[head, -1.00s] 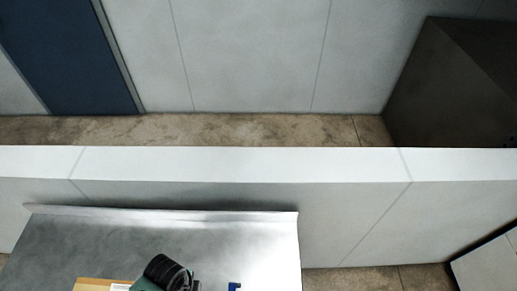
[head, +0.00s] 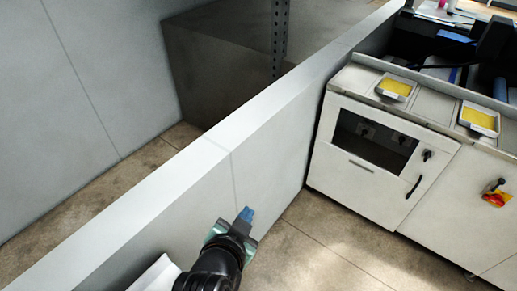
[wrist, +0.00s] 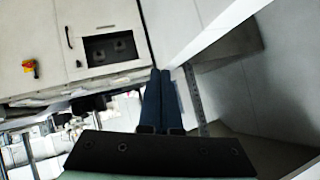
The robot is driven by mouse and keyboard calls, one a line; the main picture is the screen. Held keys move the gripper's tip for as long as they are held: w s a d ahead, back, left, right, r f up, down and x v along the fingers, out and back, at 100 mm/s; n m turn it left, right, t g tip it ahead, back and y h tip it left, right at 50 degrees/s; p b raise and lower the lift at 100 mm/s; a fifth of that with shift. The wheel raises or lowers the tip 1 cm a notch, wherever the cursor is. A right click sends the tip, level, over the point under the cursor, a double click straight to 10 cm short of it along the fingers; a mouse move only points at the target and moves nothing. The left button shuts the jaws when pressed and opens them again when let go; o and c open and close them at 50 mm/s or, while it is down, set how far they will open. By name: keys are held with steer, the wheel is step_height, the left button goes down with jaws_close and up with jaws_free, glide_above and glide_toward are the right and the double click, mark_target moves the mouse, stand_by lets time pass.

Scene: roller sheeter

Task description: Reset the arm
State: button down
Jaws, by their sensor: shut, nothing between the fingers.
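My gripper (head: 247,214) shows at the lower middle of the head view, with its blue fingertips pointing up and away from my body. In the wrist view my gripper (wrist: 165,75) has its two dark blue fingers side by side and together. It is shut and holds nothing. It hangs in the air in front of the low white wall, with no object against its fingers.
A low white partition wall (head: 205,155) runs diagonally behind my gripper. A white machine cabinet (head: 375,150) with yellow-filled trays (head: 395,88) on top stands at the right. A dark grey box (head: 215,62) stands beyond the wall. The floor (head: 310,250) between is clear.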

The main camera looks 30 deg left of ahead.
steer(key=w+d+r+t+b, duration=0.1)
steer(key=w+d+r+t, duration=0.15)
steer(key=r, duration=0.55)
steer(key=w+d+r+t, duration=0.2)
steer(key=w+d+r, duration=0.15)
steer(key=r, duration=0.45)
steer(key=w+d+r+t+b, duration=0.1)
steer(key=w+d+r+t, duration=0.25)
steer(key=r, duration=0.45)
steer(key=s+d+r+t+h, duration=0.1)
steer(key=s+d+r+t, duration=0.2)
steer(key=r, duration=0.5)
steer(key=s+d+r+t+h+b, duration=0.1)
steer(key=s+d+r+t, duration=0.1)
steer(key=r, duration=0.6)
steer(key=s+d+r+t+h+b, duration=0.1)
steer(key=s+d+r+t, duration=0.2)
steer(key=r, duration=0.6)
steer(key=s+d, duration=0.2)
steer(key=d, duration=0.1)
steer(key=shift+d+n+t+h, duration=0.25)
steer(key=shift+n+t+h, duration=0.05)
steer(key=shift+n+h, duration=0.1)
